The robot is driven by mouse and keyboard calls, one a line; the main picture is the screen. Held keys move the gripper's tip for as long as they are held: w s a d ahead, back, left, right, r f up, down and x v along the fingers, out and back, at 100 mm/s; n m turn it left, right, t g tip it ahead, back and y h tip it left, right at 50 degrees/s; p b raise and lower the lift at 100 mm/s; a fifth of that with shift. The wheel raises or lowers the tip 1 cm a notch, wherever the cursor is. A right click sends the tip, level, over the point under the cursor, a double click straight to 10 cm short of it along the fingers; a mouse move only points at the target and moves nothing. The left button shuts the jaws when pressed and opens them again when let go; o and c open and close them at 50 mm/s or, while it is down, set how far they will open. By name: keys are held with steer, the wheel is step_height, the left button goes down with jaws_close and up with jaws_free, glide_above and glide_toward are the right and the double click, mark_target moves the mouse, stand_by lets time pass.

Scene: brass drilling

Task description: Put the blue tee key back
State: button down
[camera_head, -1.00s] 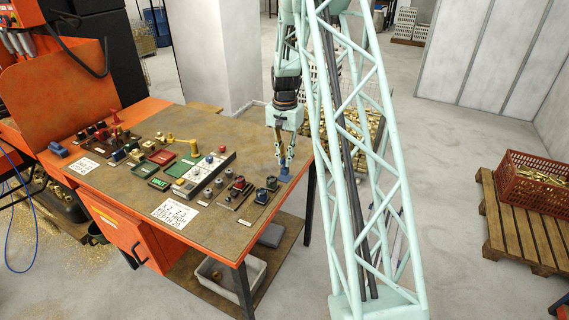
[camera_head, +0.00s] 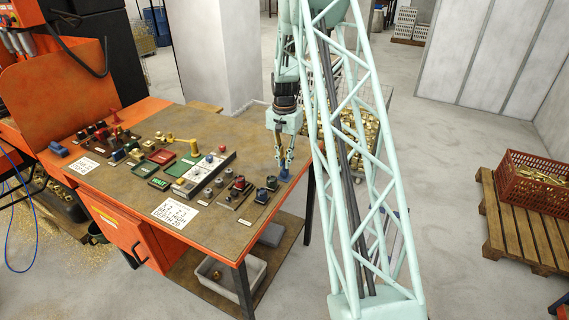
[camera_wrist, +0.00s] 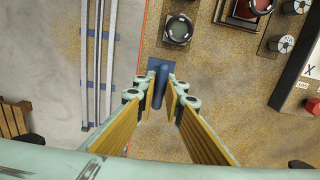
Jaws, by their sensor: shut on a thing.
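The blue tee key (camera_wrist: 159,100) is between the fingers of my gripper (camera_wrist: 162,92) in the wrist view. Its round shaft points toward the camera, and a wider blue part (camera_wrist: 159,66) shows at its far end. In the head view the blue piece (camera_head: 285,176) is at the fingertips of my gripper (camera_head: 285,164), near the right edge of the workbench (camera_head: 232,220). My gripper points down and is shut on the key. I cannot tell whether the key touches the bench top.
Dark-topped pieces (camera_head: 266,189) stand close to the gripper's left. One round dark knob (camera_wrist: 177,29) lies just beyond the key in the wrist view. A control strip (camera_head: 205,174) and a printed card (camera_head: 180,213) are farther left. The bench edge is close on the right.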

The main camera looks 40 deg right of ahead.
steer(key=shift+f, duration=0.4)
steer(key=shift+f, duration=0.1)
steer(key=c, duration=2.7)
jaws_free()
steer(key=shift+r, duration=6.15)
